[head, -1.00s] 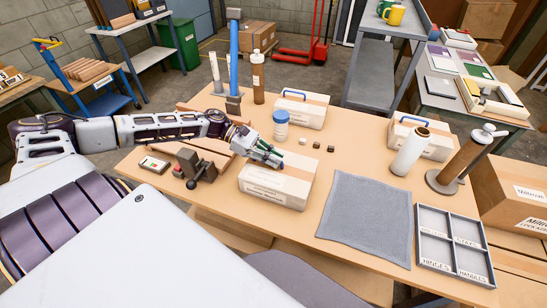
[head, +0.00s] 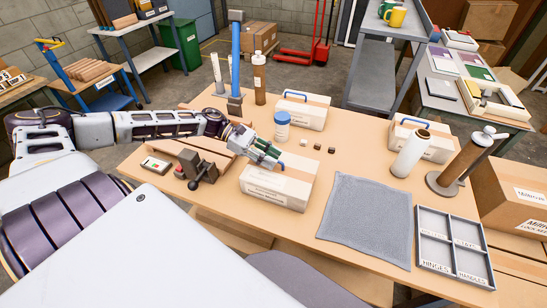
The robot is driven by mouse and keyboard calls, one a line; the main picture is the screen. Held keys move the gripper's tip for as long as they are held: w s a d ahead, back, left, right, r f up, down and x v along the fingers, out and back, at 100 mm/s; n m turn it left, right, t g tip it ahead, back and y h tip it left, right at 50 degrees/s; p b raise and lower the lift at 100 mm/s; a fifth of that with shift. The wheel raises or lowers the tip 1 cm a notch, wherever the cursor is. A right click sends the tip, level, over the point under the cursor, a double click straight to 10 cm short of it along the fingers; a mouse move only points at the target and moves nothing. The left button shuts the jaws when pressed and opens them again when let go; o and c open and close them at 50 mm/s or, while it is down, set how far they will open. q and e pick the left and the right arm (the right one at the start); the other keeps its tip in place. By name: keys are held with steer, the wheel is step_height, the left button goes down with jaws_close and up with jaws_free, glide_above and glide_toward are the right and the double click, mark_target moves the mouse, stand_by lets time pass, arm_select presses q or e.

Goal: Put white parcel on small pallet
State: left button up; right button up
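A white parcel (head: 270,190) with a tan top and a blue handle sits on the workbench near its front. My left gripper (head: 270,158) is right over its top, by the blue handle, which the fingers partly cover. I cannot tell whether the fingers are closed around the handle. Two similar white boxes with blue handles stand at the back (head: 301,112) and at the right (head: 433,145). Brown wooden slats, possibly the small pallet (head: 200,148), lie left of the parcel, partly hidden by my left arm. My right gripper is not in view.
A blue-lidded jar (head: 282,127) stands just behind the parcel. A small vise-like tool (head: 197,169) stands to its left. A grey mat (head: 366,220), a divided tray (head: 450,242) and a white roll (head: 410,152) are to the right. A tall blue-columned press (head: 235,65) stands behind.

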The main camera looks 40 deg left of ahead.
arm_select(q)
steer(key=shift+p+v, duration=0.4)
steer(key=shift+v, duration=0.55)
steer(key=shift+p+v, duration=0.65)
steer(key=shift+v, duration=0.4)
steer(key=shift+p+v, duration=1.2)
steer(key=shift+v, duration=0.65)
steer(key=p+v, duration=0.1)
steer(key=v, duration=0.1)
steer(key=shift+a+r, duration=0.2)
steer(key=shift+a, duration=0.1)
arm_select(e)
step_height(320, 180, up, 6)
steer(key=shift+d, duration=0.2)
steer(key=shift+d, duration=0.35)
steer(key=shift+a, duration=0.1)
